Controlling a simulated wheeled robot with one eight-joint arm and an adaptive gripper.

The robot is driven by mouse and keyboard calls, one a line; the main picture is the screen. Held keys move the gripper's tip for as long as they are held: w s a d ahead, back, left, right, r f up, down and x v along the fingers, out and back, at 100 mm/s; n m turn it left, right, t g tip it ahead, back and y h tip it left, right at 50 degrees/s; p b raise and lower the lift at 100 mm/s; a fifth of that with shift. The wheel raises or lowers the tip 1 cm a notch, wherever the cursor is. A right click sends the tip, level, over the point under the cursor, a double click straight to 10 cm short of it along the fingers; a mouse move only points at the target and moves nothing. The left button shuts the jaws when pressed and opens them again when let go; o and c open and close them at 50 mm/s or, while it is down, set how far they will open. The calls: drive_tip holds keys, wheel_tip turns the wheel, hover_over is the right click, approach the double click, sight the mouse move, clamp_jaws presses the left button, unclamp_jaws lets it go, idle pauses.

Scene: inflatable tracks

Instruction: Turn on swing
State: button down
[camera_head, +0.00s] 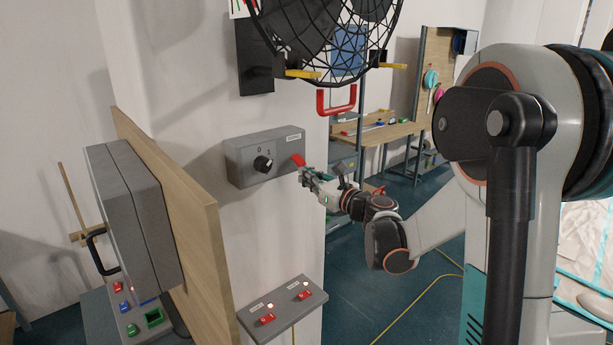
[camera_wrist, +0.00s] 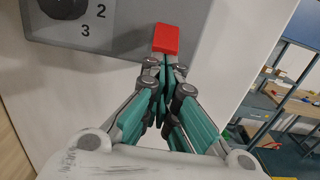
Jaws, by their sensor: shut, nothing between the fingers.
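A grey control box (camera_head: 265,155) with a black rotary knob (camera_head: 263,165) is on the white wall, left of my gripper. The digits 0 and 1 show by the knob; the wrist view shows 2 and 3 beside the knob (camera_wrist: 64,6). My gripper (camera_head: 304,172) is shut and empty at the box's right side. A small red piece (camera_head: 298,160) is at its fingertips, also in the wrist view (camera_wrist: 166,39); I cannot tell if it belongs to the box. A lower grey panel (camera_head: 292,318) has two red switches with lit lamps. No label naming a swing is readable.
A wooden board (camera_head: 175,200) carrying a grey case stands at left. A workbench (camera_head: 385,133) and shelving are behind. A yellow cable crosses the floor.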

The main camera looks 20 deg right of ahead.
drive_tip(key=shift+r, duration=0.2)
drive_tip(key=r+g+p, duration=0.1)
drive_tip(key=g+p, duration=0.1)
drive_tip(key=s+r+g+h+p, duration=0.1)
drive_tip(key=g+p, duration=0.1)
drive_tip(key=r+g+p, duration=0.1)
drive_tip(key=g+p, duration=0.1)
drive_tip(key=shift+s+d+h, duration=0.25)
drive_tip(key=shift+h, duration=0.15)
drive_tip(key=shift+r, duration=0.15)
